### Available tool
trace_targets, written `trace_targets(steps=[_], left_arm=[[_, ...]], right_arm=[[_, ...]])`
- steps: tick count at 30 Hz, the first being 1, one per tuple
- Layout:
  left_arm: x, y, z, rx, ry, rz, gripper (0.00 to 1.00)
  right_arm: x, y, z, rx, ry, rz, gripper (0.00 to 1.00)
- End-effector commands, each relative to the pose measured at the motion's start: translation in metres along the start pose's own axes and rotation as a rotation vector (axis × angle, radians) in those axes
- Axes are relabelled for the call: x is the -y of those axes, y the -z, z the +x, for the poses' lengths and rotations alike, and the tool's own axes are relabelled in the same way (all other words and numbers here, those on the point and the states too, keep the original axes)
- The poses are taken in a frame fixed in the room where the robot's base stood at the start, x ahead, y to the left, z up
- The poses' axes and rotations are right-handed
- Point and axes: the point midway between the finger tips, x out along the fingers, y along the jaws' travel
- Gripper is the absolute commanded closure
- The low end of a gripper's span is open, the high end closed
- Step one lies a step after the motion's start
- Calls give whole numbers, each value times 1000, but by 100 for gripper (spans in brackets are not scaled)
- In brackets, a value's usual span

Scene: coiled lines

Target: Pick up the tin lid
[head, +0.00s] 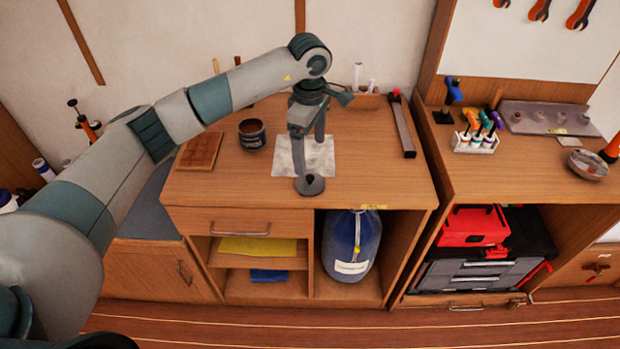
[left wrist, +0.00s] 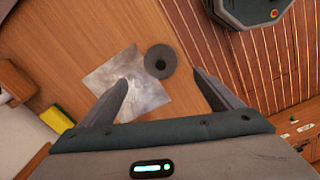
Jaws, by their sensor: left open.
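The tin lid (head: 310,186) is a dark grey round disc with a small dark spot in its middle. It lies on the wooden worktop near the front edge, by a pale crumpled sheet (head: 322,158). My left gripper (head: 310,157) points down, open and empty, above the worktop just behind the lid in the head view. In the left wrist view the lid (left wrist: 157,53) lies beyond the open fingers (left wrist: 161,80), roughly between their lines, beside the sheet's corner. A dark open tin (head: 252,135) stands left of the sheet. My right gripper is not in view.
A brown slotted block (head: 200,151) lies at the worktop's left. A long dark tool with a red end (head: 402,127) lies at the right. A small wooden box (head: 366,101) stands at the back. The worktop right of the lid is clear.

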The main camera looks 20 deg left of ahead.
Motion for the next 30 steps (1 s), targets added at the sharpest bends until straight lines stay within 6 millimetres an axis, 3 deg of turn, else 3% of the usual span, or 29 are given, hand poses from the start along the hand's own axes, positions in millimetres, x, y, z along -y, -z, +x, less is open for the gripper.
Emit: trace_targets(steps=[3, 9, 23, 30], left_arm=[[1, 0, 19, 0, 5, -2, 15], [0, 0, 45, 1, 2, -2, 15], [0, 0, 52, 0, 0, 0, 15], [2, 0, 63, 1, 3, -1, 15]], right_arm=[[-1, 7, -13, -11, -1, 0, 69], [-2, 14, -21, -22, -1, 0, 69], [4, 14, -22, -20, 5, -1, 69], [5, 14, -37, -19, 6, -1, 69]])
